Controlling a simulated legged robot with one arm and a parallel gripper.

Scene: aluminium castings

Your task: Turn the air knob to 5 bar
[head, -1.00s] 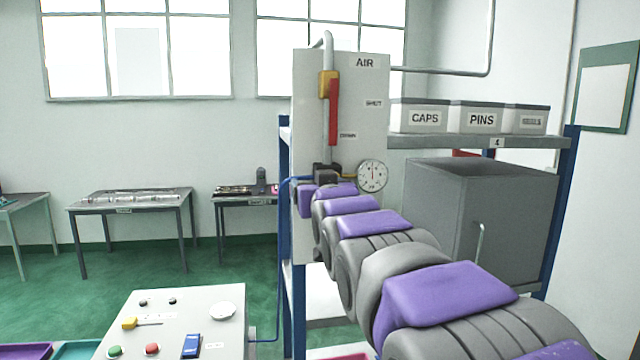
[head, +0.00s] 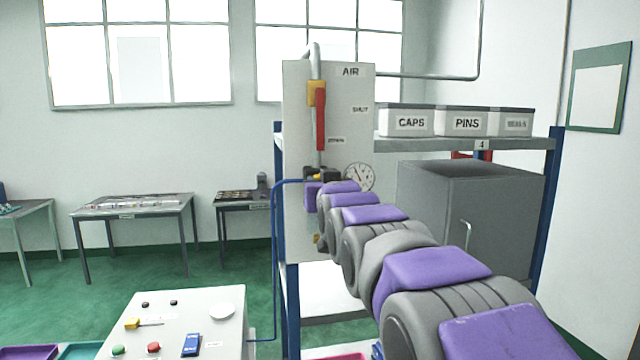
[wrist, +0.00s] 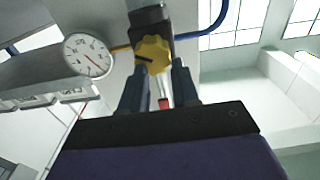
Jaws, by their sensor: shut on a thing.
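The yellow air knob (wrist: 153,53) sits between the two fingers of my gripper (wrist: 157,68) in the wrist view, and the gripper is shut on it. The knob has a dark mark on its left side. In the head view my gripper (head: 318,177) is at the lower part of the grey AIR panel (head: 340,110), where my arm partly hides the knob. The round white gauge (head: 360,177) is just right of it; its needle leans to the upper left in the head view. The gauge dial also shows in the wrist view (wrist: 88,55). Its numbers are too small to read.
A red lever (head: 321,120) hangs along the pipe above the knob. A blue hose (head: 277,215) runs down left of the panel. A shelf (head: 470,145) with labelled bins and a grey cabinet (head: 480,205) stand close on the right.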

